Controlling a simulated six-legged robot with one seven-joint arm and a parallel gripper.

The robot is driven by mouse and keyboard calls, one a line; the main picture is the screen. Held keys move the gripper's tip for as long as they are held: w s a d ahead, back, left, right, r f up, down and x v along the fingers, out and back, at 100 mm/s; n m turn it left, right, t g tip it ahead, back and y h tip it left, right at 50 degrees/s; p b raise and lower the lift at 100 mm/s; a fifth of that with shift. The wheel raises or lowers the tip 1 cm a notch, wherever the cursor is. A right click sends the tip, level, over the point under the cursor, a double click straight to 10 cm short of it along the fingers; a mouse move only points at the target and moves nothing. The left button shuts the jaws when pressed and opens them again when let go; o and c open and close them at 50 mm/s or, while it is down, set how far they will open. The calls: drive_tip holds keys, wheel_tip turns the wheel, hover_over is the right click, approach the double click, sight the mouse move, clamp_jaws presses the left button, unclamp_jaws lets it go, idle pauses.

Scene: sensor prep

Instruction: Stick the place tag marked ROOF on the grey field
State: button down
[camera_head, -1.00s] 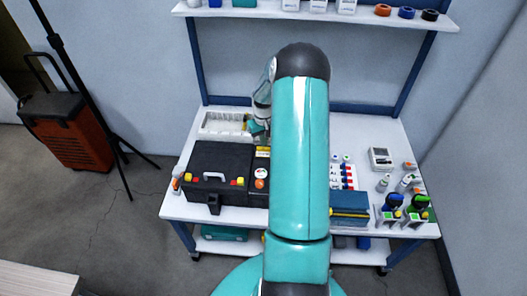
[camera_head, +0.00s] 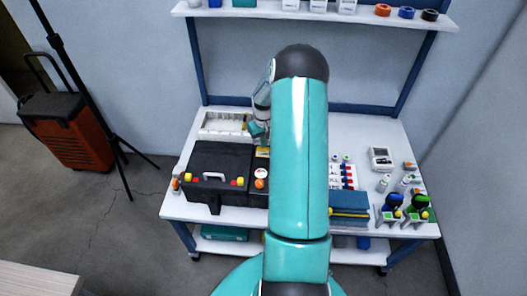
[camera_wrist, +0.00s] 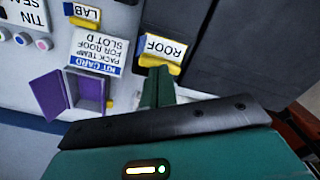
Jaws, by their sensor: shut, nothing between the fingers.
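The ROOF tag (camera_wrist: 163,50), a white label with a yellow border, shows in the wrist view with its text upside down. It lies at the end of a dark grey panel (camera_wrist: 172,17) beside the black case (camera_wrist: 245,45). I cannot tell whether it is stuck down. In the head view a small yellow patch (camera_head: 262,151) shows at that spot, partly hidden by my arm. My gripper (camera_wrist: 157,80) is shut and empty, its fingertips close to the tag's lower edge in the wrist view; contact cannot be told.
A LAB tag (camera_wrist: 82,12) and a kit card (camera_wrist: 97,50) lie left of the ROOF tag in the wrist view. An open purple holder (camera_wrist: 75,92) stands near them. The black case (camera_head: 218,170) is left of my arm; blue boxes (camera_head: 349,203) are right.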

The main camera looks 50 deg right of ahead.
drive_tip(key=shift+f, duration=0.45)
idle(0.8)
drive_tip(key=shift+r, duration=0.1)
drive_tip(key=shift+r, duration=3.45)
